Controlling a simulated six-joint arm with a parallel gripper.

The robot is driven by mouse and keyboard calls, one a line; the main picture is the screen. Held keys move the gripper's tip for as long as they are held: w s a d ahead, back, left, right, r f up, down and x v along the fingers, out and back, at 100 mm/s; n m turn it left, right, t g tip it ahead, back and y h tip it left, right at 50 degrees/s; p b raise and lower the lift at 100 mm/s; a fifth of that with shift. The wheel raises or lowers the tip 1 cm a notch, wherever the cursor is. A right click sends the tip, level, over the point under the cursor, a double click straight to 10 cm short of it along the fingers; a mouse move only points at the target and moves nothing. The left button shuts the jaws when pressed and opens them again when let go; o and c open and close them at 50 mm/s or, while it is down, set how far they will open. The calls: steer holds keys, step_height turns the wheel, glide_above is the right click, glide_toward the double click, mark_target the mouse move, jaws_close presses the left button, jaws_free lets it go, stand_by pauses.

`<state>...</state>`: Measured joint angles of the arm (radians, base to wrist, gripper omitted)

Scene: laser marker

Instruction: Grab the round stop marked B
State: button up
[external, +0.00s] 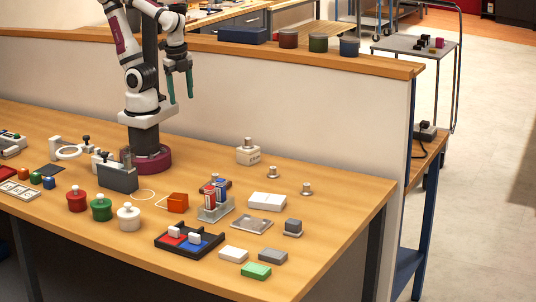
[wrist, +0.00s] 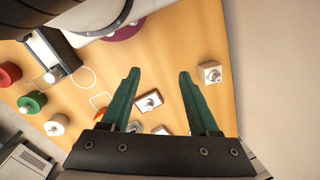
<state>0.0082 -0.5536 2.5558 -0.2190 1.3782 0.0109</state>
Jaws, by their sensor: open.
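Two small round metal stops with knobs stand on the right of the table in the external view, one farther back (external: 272,172) and one nearer the right edge (external: 306,188). No letter is readable on either, so I cannot tell which is B. My gripper (external: 181,101) is open and empty, pointing down high above the table, left of both stops. In the wrist view its two green fingers (wrist: 159,72) are spread with nothing between them. I cannot make out the stops there.
A cream block with a knob (external: 248,155) stands behind and left of the stops. A white box (external: 267,202) and an upright rack (external: 216,211) are in front of them. Red (external: 77,201), green (external: 101,210) and white (external: 129,219) pots stand left. A wall runs behind.

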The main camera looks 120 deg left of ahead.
steer(key=w+r+n, duration=0.2)
steer(key=w, duration=0.8)
steer(key=n+t+h, duration=0.1)
steer(key=n+t, duration=0.2)
steer(key=n, duration=0.3)
glide_above(306, 184)
steer(key=s, duration=0.3)
step_height(306, 184, down, 9)
steer(key=x, duration=1.4)
steer(key=shift+s+d+f, duration=0.3)
steer(key=shift+s+d, duration=0.05)
steer(key=shift+d, duration=0.05)
jaws_close()
